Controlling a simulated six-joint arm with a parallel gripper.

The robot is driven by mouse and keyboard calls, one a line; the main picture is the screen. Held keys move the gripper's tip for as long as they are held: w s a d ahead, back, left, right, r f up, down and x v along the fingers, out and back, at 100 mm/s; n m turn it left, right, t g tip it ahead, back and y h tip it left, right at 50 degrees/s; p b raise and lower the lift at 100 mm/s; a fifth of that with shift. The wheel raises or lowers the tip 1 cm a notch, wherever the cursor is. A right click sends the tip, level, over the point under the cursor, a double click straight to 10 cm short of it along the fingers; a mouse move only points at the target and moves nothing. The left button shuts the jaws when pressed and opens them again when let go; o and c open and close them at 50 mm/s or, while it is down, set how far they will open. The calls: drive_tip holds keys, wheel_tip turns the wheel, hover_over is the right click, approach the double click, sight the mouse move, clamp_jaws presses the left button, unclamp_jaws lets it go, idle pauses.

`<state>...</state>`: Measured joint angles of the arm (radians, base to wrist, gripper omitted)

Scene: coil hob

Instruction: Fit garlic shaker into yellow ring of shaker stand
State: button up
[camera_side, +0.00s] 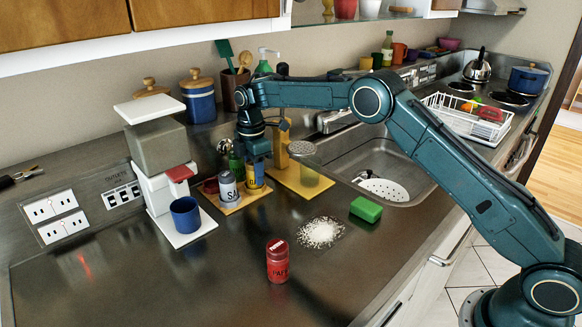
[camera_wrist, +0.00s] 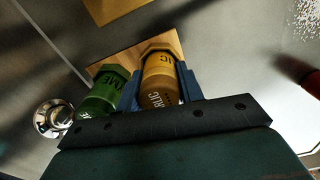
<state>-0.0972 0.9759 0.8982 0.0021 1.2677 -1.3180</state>
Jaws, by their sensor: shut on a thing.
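The garlic shaker (camera_side: 254,177), yellow with dark lettering, is between the fingers of my gripper (camera_side: 256,163), which is shut on it from above. In the wrist view the yellow shaker (camera_wrist: 159,72) sits between the two blue fingers of my gripper (camera_wrist: 160,88). The wooden shaker stand (camera_side: 231,208) is under and around it; its board (camera_wrist: 128,52) also shows in the wrist view. A grey salt shaker (camera_side: 228,189) and a green shaker (camera_wrist: 98,96) stand there too. The yellow ring is hidden, so I cannot tell whether the shaker is inside it.
A red shaker (camera_side: 278,262) stands on the open counter at the front, near spilled white grains (camera_side: 320,232) and a green sponge (camera_side: 366,209). A coffee machine with a blue mug (camera_side: 185,214) is left of the stand. A glass-like shaker (camera_side: 302,165) is to its right.

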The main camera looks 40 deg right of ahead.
drive_tip(key=shift+f, duration=0.1)
drive_tip(key=o, duration=1)
drive_tip(key=shift+r, duration=3.9)
drive_tip(key=shift+r, duration=0.1)
